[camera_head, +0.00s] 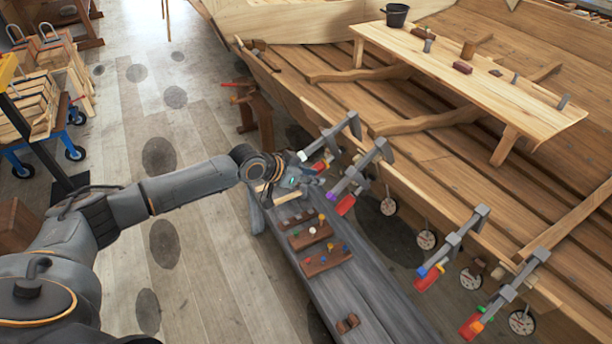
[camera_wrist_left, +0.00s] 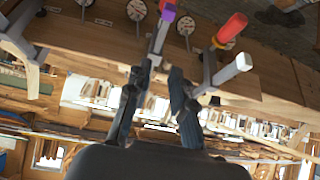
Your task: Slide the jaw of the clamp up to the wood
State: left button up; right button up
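Several grey bar clamps sit along the hull's edge. The far clamp (camera_head: 337,132) has a red handle; beside it is a clamp with a purple piece (camera_head: 333,194) and a red handle (camera_head: 346,205). My left gripper (camera_head: 313,182) is close to these two, partly overlapping them in the head view. In the left wrist view the gripper (camera_wrist_left: 160,72) has its fingers apart; the purple-marked clamp's bar (camera_wrist_left: 158,42) runs towards the gap between them. I cannot tell whether they touch it. The red-handled clamp (camera_wrist_left: 230,66) is to the right. My right gripper is not in view.
A grey bench (camera_head: 345,285) below the hull carries wooden blocks with coloured pegs (camera_head: 326,260). Two more clamps (camera_head: 456,240) (camera_head: 508,290) stand to the right. Round dial gauges (camera_head: 427,240) hang under the hull edge. A plank table (camera_head: 480,82) stands inside the hull.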

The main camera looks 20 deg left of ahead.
aim_at(349, 173)
pick_arm(q)
jog(key=b+x, duration=1.1)
jog(key=x, duration=0.1)
jog(key=shift+w+d+f, duration=0.1)
jog(key=shift+w+f, duration=0.05)
jog(key=shift+f, duration=0.2)
jog(key=shift+w+d+f+b, duration=0.15)
jog(key=shift+w+b, duration=0.1)
jog(key=shift+b, duration=0.15)
jog(key=shift+c, duration=0.4)
jog(key=shift+w+d, duration=0.15)
jog(key=shift+w, duration=0.05)
jog(key=shift+w+d+r+b, duration=0.15)
jog(key=shift+w+r+b, duration=0.1)
jog(key=shift+w+b, duration=0.05)
jog(key=shift+w+d+r, duration=0.15)
jog(key=shift+w+r, duration=0.1)
jog(key=shift+r, duration=0.05)
jog(key=shift+w+d+r+b, duration=0.3)
jog(key=shift+w+d+r, duration=0.1)
jog(key=shift+w+r, duration=0.15)
dwell(0.6)
